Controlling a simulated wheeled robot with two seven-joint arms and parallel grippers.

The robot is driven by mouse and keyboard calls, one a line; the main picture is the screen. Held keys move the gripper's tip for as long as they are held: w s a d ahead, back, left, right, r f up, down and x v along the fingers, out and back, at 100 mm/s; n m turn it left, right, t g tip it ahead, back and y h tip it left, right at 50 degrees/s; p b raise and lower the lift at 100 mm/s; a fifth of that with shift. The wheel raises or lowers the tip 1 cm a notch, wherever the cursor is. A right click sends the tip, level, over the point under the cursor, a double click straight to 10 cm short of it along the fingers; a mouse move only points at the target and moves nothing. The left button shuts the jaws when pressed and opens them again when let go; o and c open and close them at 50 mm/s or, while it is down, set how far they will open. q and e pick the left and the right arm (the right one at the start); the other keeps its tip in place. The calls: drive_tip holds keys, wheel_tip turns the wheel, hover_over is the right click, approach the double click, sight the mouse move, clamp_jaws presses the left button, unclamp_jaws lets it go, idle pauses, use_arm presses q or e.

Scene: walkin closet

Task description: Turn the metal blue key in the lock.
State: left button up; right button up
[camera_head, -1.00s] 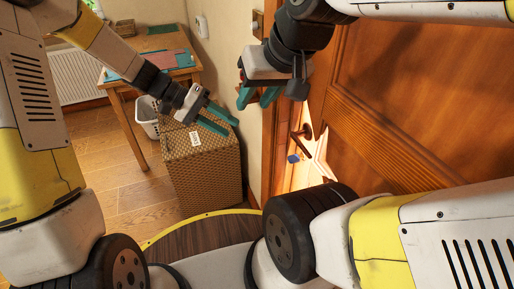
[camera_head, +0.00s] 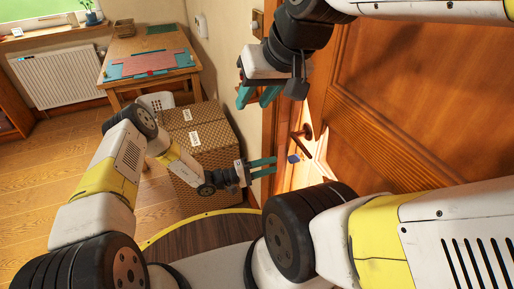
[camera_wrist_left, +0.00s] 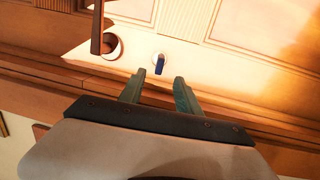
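The blue key (camera_head: 293,158) sits in the lock of the wooden door (camera_head: 420,110), just below the brown door handle (camera_head: 302,134). In the left wrist view the key (camera_wrist_left: 159,64) stands out from a round pale lock plate (camera_wrist_left: 157,56), with the handle (camera_wrist_left: 97,28) to its left. My left gripper (camera_head: 275,168) is open, its teal fingers pointing at the door a little left of the key. In the wrist view the fingers (camera_wrist_left: 158,90) are apart, with the key beyond the gap between them and nothing held. My right gripper (camera_head: 258,96) is above, beside the door frame, fingers apart and empty.
A patterned box (camera_head: 205,150) stands behind my left forearm. A wooden table (camera_head: 150,68) with mats is at the back, and a white radiator (camera_head: 58,82) is on the far wall. The door's edge and frame lie close to both grippers.

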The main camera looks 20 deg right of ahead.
sight(294, 158)
use_arm(q)
drive_tip(key=shift+s+d+r, duration=0.1)
drive_tip(key=shift+d+r, duration=0.05)
drive_tip(key=shift+d, duration=1.45)
drive_tip(key=shift+d+r, duration=0.15)
drive_tip(key=shift+d, duration=1.5)
drive_tip(key=shift+s+d+r, duration=0.1)
drive_tip(key=shift+d+r, duration=0.05)
drive_tip(key=shift+d, duration=1.45)
drive_tip(key=shift+c, duration=0.2)
clamp_jaws()
